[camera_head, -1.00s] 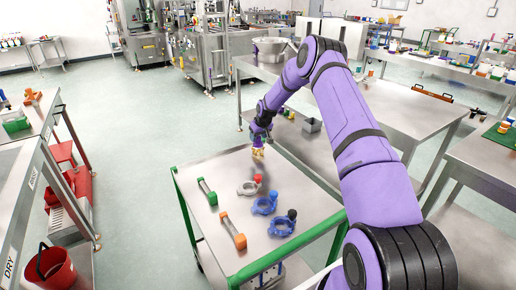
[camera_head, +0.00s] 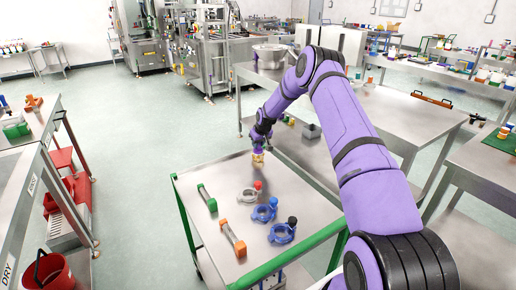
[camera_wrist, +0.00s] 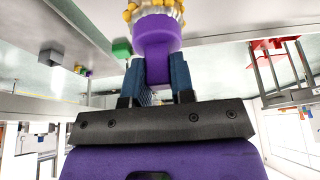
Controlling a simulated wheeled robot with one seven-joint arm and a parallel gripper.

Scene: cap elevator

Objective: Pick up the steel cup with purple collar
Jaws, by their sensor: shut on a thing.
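My gripper (camera_wrist: 157,62) is shut, its two blue fingers on either side of a purple collar (camera_wrist: 158,36) in the wrist view. The collar belongs to the steel cup (camera_wrist: 178,7), whose silver part shows at the top edge, with yellow knobs around it; the rest is cut off by the frame. In the head view my gripper (camera_head: 259,145) points down at the far end of the green-edged cart. The small yellowish cup (camera_head: 258,157) shows just below it; I cannot tell whether it touches the cart top.
The steel cart (camera_head: 205,170) holds a grey clamp with a red knob (camera_head: 250,194), two blue clamps (camera_head: 265,213) (camera_head: 282,233), a green handle (camera_head: 207,197) and an orange handle (camera_head: 233,238). A steel table (camera_head: 410,112) stands right. Open floor lies left of the cart.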

